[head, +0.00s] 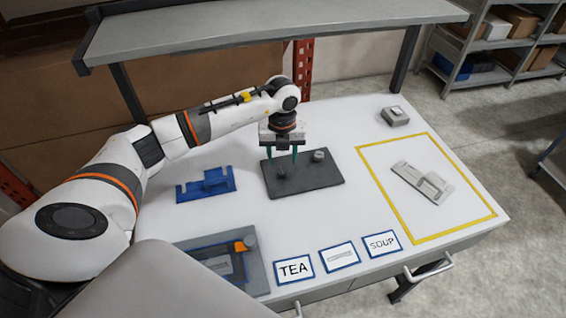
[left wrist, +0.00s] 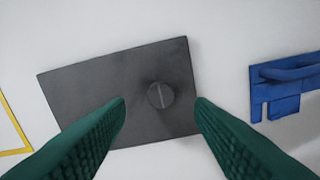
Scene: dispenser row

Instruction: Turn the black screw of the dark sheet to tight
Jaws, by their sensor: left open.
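The dark sheet (head: 318,181) lies flat on the white table; it also fills the middle of the left wrist view (left wrist: 90,85). The black screw (head: 281,172) stands on the sheet's left part. In the left wrist view its round slotted head (left wrist: 160,95) shows between the fingers, its slot nearly upright in the picture. A lighter grey screw (head: 318,155) stands at the sheet's back right. My left gripper (head: 282,156) points down over the sheet with green fingers open, one either side of the black screw. Whether they touch it I cannot tell. My right gripper is not in view.
A blue bracket (head: 206,185) lies left of the sheet. A grey bracket (head: 422,183) lies inside a yellow outline (head: 459,218). A small grey box (head: 395,117) stands back right. A grey tray (head: 258,272) and labelled cards, one TEA (head: 294,269), lie in front. A shelf (head: 270,25) overhangs the back.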

